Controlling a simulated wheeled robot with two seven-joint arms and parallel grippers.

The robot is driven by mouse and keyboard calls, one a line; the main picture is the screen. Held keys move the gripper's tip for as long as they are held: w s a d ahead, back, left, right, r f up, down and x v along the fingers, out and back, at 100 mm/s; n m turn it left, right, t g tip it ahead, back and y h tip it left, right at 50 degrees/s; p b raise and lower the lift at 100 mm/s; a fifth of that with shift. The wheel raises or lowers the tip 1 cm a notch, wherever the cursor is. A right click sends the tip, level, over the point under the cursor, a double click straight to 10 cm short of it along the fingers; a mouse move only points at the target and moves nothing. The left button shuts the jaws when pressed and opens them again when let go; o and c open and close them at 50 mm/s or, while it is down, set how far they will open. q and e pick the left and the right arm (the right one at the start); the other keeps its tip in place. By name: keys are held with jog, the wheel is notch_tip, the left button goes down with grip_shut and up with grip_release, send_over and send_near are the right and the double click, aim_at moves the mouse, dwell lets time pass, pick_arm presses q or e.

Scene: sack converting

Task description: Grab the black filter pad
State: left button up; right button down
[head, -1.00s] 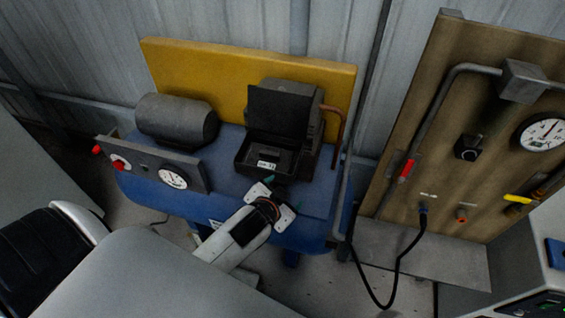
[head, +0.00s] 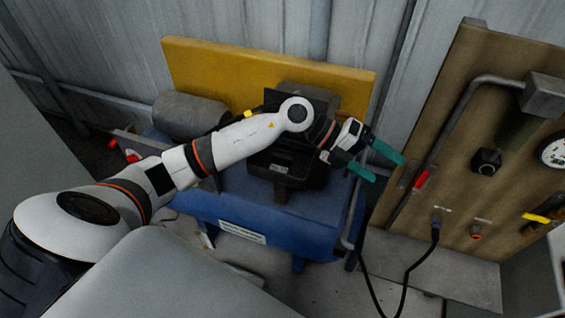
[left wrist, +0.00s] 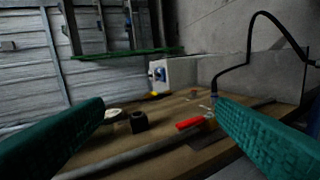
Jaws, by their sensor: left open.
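I cannot make out the black filter pad for certain in either view. An open black housing (head: 285,180) stands on the blue compressor tank; my left arm crosses in front of it and hides its upper part and raised lid. My left gripper (head: 388,170) is open and empty, to the right of the housing, its teal fingers pointing right toward the brown panel. In the left wrist view the open fingers (left wrist: 160,105) face that panel with nothing between them. My right gripper is not in view.
The brown panel (head: 460,195) at right carries a pipe, a red valve handle (head: 421,179), a black knob (head: 486,160), a gauge (head: 556,152) and a black hose (head: 408,275). A yellow board (head: 205,65) stands behind the blue tank (head: 285,228). A grey motor (head: 185,115) sits left.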

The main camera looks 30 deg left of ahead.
pick_arm(q)
jog(key=w+a+f+g+y, duration=0.15)
jog(key=a+f+y, duration=0.25)
jog(key=a+y, duration=0.45)
jog(key=n+g+y+p, duration=0.1)
jog(key=n+y, duration=0.1)
jog(key=y, duration=0.3)
send_over(282, 156)
jog(key=f, duration=0.4)
jog(key=shift+s+a+f, duration=0.1)
jog(key=shift+a+f, duration=0.05)
jog(key=shift+a, duration=0.2)
jog(key=f, duration=0.1)
jog(key=f+p, duration=0.1)
jog(key=f, duration=0.1)
jog(key=f+p, duration=0.1)
jog(key=shift+d+f, duration=0.4)
jog(key=shift+f, duration=0.35)
jog(key=shift+m, duration=0.3)
jog(key=shift+c, duration=0.6)
jog(key=c, duration=0.9)
jog(key=shift+r, duration=0.1)
jog(key=shift+c, duration=0.2)
